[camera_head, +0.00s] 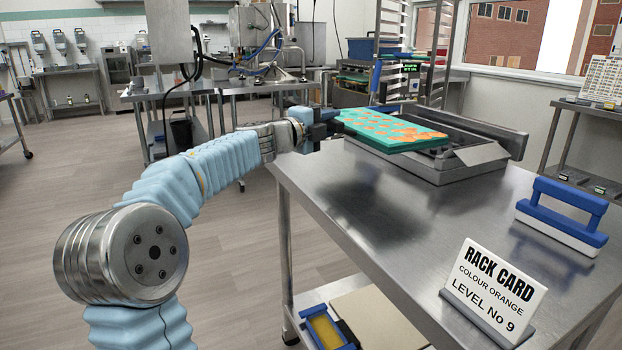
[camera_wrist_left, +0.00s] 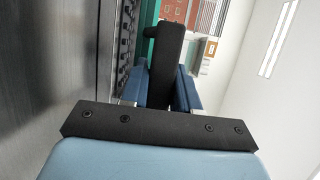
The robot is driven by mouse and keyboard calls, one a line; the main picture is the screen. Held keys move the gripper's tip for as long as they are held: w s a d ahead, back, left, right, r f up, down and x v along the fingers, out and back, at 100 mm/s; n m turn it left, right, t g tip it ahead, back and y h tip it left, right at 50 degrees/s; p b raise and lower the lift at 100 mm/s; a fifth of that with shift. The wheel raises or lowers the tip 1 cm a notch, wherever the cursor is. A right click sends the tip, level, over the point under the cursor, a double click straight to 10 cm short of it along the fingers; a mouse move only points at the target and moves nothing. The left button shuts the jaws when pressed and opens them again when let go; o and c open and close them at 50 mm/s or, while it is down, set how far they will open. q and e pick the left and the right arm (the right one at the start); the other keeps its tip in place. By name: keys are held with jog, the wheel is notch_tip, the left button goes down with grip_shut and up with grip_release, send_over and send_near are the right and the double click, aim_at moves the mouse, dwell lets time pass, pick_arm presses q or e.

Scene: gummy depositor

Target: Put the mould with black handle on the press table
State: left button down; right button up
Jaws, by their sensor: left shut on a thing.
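The mould (camera_head: 395,128) is a flat teal slab with orange shapes on its top. It is held out level over the near left part of a grey metal unit (camera_head: 440,170) on the steel table (camera_head: 350,205); I cannot tell whether it touches the unit. My left gripper (camera_head: 322,124) is at the mould's left end, shut on its black handle. In the left wrist view the black handle (camera_wrist_left: 167,58) stands between the blue fingers, with a strip of the teal mould (camera_wrist_left: 148,38) behind it. My right gripper is not in view.
A white sign (camera_head: 495,290) reads "RACK CARD, COLOUR ORANGE, LEVEL No 9" at the table's front. A tall rack (camera_head: 420,45) stands behind the unit. The table's near middle is clear.

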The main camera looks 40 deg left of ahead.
pick_arm(q)
jog(key=s+a+f+b, duration=0.1)
jog(key=s+a+f, duration=0.1)
jog(key=s+f, duration=0.7)
jog(key=shift+f+b, duration=0.4)
jog(key=shift+f, duration=0.5)
jog(key=shift+a, duration=0.1)
jog(key=c, duration=1.3)
grip_release()
jog(key=shift+f, duration=0.15)
jog(key=shift+o, duration=0.9)
